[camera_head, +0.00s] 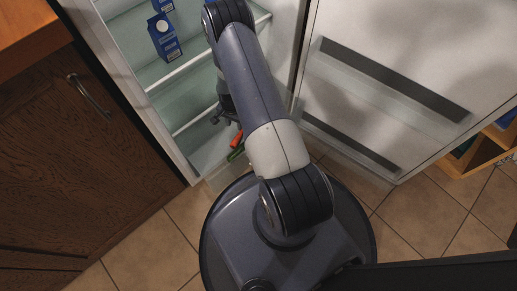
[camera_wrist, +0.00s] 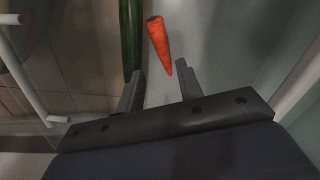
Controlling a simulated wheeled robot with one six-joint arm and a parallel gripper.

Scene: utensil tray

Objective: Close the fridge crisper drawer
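The crisper drawer (camera_head: 214,177) is a see-through bin low in the open fridge. Its front part seems to stick out past the fridge's front edge, but my arm hides much of it. A carrot (camera_head: 236,139) and a cucumber (camera_head: 236,153) lie in it. In the wrist view the carrot (camera_wrist: 158,40) points toward my gripper (camera_wrist: 160,74), with the cucumber (camera_wrist: 131,35) to its left. My gripper has its two fingers apart with nothing held between them. In the head view my gripper (camera_head: 226,113) is inside the fridge, partly hidden by my arm.
The fridge door (camera_head: 400,70) stands open on the right. Blue cartons (camera_head: 164,36) stand on an upper shelf. A wooden cabinet (camera_head: 75,160) is on the left, and a wooden shelf unit (camera_head: 478,152) is at the far right. Bare tiled floor (camera_head: 430,215) shows around my base.

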